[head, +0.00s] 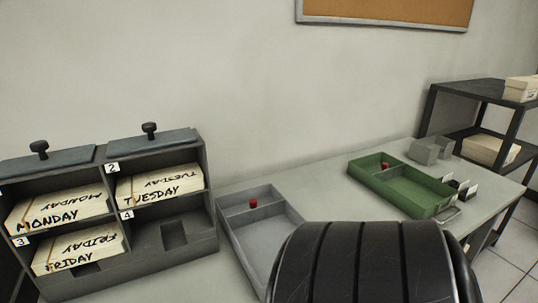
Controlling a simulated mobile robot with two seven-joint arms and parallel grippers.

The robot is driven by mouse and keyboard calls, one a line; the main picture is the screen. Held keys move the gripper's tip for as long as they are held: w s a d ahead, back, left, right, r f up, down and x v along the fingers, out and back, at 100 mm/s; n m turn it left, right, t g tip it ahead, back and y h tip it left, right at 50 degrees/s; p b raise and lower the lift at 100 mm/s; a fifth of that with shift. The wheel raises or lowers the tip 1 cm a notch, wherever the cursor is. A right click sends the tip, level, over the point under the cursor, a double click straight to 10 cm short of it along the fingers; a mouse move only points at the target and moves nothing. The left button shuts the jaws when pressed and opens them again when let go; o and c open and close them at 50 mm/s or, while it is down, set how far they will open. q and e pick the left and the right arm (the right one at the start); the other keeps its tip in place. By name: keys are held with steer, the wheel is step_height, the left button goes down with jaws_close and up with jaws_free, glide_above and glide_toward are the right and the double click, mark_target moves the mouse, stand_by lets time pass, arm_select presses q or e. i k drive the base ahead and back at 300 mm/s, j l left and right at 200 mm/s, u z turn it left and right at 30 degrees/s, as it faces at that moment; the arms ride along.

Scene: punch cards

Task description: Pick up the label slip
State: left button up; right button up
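I cannot make out a loose label slip for certain. Small white cards (470,190) stand in dark holders by the right end of the green tray (412,190) on the table; I cannot tell whether one of them is the label slip. Neither of my grippers is in view. A large black ribbed part, which looks like my own arm, fills the bottom centre and hides part of the table and the front right of the grey tray (285,210).
A dark rack (190,245) at left holds card blocks marked Monday (60,208), Tuesday (160,184) and Friday (78,248); compartment 4 looks empty. Red pieces sit in the grey and green trays. A grey holder (430,150) and dark shelf (480,88) stand at right.

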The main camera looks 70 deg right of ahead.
mark_target(463, 186)
steer(key=z, duration=3.65)
steer(key=u, duration=0.4)
steer(key=i+l+u, duration=0.65)
steer(key=l+u, duration=0.2)
steer(key=l, duration=0.15)
steer(key=i+l+u, duration=0.1)
steer(key=l+u, duration=0.15)
steer(key=l, duration=0.2)
